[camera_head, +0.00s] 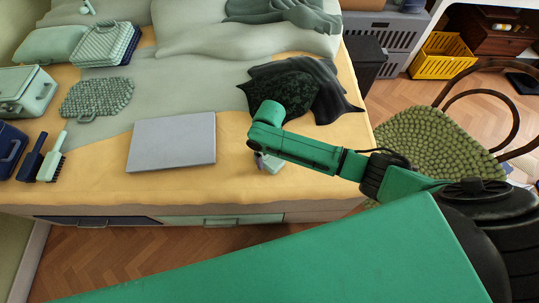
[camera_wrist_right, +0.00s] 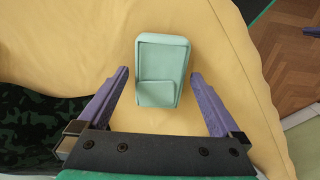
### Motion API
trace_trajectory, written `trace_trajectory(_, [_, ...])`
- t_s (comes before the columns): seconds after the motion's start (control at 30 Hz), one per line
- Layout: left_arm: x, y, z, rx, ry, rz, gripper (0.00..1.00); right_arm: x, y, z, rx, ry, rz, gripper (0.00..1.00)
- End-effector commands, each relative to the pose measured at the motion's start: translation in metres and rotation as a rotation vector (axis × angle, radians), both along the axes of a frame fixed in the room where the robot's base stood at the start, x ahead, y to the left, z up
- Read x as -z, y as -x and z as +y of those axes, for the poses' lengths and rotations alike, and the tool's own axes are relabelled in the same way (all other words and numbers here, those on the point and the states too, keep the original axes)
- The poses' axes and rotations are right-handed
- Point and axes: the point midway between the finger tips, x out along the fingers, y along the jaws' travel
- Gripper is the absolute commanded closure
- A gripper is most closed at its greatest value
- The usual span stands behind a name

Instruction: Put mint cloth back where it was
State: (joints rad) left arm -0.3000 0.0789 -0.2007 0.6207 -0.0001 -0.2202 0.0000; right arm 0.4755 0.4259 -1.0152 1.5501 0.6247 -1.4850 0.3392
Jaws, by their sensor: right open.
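A small mint rounded-rectangular item (camera_wrist_right: 162,62) with a raised flap-like lower part lies on the yellow bedcover in the right wrist view. It looks stiff, and I cannot tell whether it is the mint cloth. It shows partly in the head view (camera_head: 273,163), half hidden by my arm. My right gripper (camera_wrist_right: 160,75) is open and empty, its purple fingertips apart on either side of the item's lower end, not visibly touching it. In the head view my right gripper (camera_head: 260,160) is just above the bed's front edge, mostly hidden. My left gripper is not in view.
A grey laptop-like slab (camera_head: 172,142) lies left of my gripper, and a dark camouflage cloth (camera_head: 290,88) behind it. A mint case (camera_head: 22,92), a woven bag (camera_head: 97,96) and brushes (camera_head: 51,158) are at left. A chair (camera_head: 430,140) stands right.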

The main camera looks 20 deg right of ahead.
Motion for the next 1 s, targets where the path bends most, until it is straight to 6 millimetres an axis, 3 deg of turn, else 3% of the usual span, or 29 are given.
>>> trace_trajectory(0.3, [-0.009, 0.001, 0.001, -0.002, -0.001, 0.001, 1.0, -0.079, -0.001, 0.001, 0.0, -0.005, -0.004, 0.0])
trace_trajectory(0.43, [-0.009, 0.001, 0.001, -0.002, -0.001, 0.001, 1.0, -0.106, -0.001, 0.0, 0.001, -0.003, -0.003, 0.0])
trace_trajectory(0.6, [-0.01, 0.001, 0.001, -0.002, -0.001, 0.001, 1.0, -0.117, 0.0, 0.0, 0.0, -0.002, 0.0, 0.0])
trace_trajectory(1.0, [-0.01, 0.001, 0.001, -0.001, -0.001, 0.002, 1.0, -0.117, 0.0, 0.0, 0.0, -0.002, 0.0, 0.0])
